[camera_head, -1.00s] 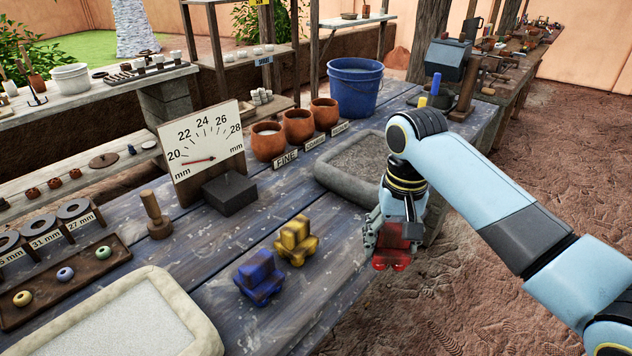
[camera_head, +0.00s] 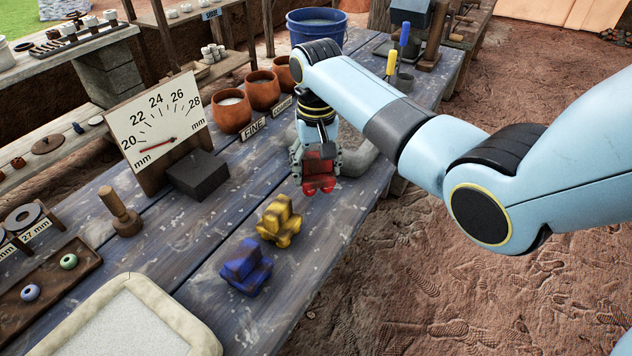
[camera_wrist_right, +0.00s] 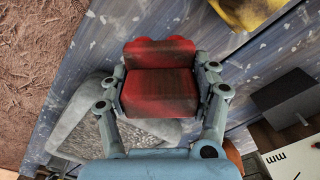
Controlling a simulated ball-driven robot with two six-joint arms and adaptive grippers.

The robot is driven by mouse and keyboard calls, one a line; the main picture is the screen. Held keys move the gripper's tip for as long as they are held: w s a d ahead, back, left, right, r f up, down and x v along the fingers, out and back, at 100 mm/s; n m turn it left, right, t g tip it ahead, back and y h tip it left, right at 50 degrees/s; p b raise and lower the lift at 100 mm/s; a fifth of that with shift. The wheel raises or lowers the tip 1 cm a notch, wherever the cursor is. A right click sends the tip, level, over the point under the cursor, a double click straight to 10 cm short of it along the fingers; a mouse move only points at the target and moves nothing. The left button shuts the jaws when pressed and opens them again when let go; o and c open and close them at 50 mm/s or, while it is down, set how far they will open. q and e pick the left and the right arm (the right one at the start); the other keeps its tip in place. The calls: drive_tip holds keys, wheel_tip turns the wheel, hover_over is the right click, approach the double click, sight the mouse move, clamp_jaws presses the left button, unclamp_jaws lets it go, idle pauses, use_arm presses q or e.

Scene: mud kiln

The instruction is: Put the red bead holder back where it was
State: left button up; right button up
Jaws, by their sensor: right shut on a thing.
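The red bead holder (camera_head: 319,177) is gripped in my right gripper (camera_head: 317,165), over the blue table (camera_head: 165,246), behind the yellow holder in the head view. In the right wrist view the red bead holder (camera_wrist_right: 160,78) sits between the two fingers of my right gripper (camera_wrist_right: 162,88), which are shut on its sides. Whether its underside touches the table is hard to tell. The yellow holder (camera_head: 279,222) and the blue holder (camera_head: 246,268) stand on the table in a row nearer the front. My left gripper does not show.
A dial board (camera_head: 156,125) and a dark block (camera_head: 198,175) stand left of the holders. Clay pots (camera_head: 231,112) and a FINE label are behind. A grey stone tray (camera_head: 362,155) lies behind my right gripper. A sand tray (camera_head: 205,338) is at the front.

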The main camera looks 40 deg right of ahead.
sight(316, 181)
wheel_tip(316, 181, down, 4)
drive_tip(key=shift+r, duration=0.25)
drive_tip(key=shift+f, duration=0.2)
drive_tip(key=shift+f, duration=0.15)
drive_tip(key=o, duration=1.6)
drive_tip(key=shift+c, duration=0.2)
wheel_tip(316, 181, up, 12)
drive_tip(key=shift+r, duration=0.15)
